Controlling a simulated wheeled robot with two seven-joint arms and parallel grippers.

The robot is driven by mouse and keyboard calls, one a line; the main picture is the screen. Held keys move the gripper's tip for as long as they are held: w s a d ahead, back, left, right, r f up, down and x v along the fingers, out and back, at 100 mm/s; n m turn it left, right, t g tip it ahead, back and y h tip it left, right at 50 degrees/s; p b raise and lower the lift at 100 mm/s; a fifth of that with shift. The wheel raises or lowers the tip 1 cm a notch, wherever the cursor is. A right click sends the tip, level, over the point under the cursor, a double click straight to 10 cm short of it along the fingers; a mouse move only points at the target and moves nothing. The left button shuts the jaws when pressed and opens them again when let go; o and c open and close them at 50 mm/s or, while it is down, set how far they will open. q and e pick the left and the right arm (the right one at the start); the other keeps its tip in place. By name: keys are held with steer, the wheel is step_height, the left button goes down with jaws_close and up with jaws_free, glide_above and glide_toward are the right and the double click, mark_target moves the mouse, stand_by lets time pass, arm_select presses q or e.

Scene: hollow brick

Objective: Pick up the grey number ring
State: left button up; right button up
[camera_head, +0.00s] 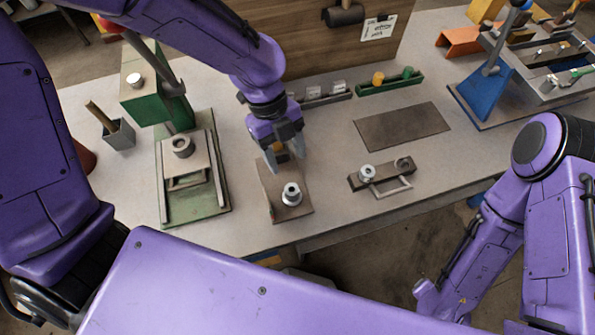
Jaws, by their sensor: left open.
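My left gripper (286,158) points down over the back of a small brown plate (275,207) on the bench. It is open. A small orange-brown piece (278,147) shows at its fingers; I cannot tell whether they touch it. A grey metal ring (291,194) stands on the front of that plate, just in front of the gripper. Other grey ring-like pieces sit on the handled block to the right (367,172) and on the green press at left (182,146). No number is readable, so I cannot tell which is the number ring. My right gripper is out of view.
The green press (196,216) stands left of the plate, with a grey cup (118,134) beside it. A dark flat mat (402,127) and a green tray (390,84) lie to the right. A blue stand (485,95) is further right. Bare bench lies between.

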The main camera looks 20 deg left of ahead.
mark_target(291, 188)
arm_select(q)
steer(key=s+f, duration=0.1)
steer(key=s+d+f, duration=0.1)
steer(key=s+f, duration=0.1)
steer(key=shift+d+f, duration=0.1)
steer(key=shift+f, duration=0.05)
steer(key=f, duration=0.1)
steer(key=f+p, duration=0.1)
steer(key=f, duration=0.2)
steer(key=shift+s+d+f, duration=0.1)
steer(key=shift+d+f, duration=0.1)
steer(key=shift+d, duration=0.1)
steer(key=shift+d+f, duration=0.1)
steer(key=shift+f, duration=0.25)
steer(key=shift+s, duration=0.3)
steer(key=shift+c, duration=0.9)
steer(key=c, duration=0.8)
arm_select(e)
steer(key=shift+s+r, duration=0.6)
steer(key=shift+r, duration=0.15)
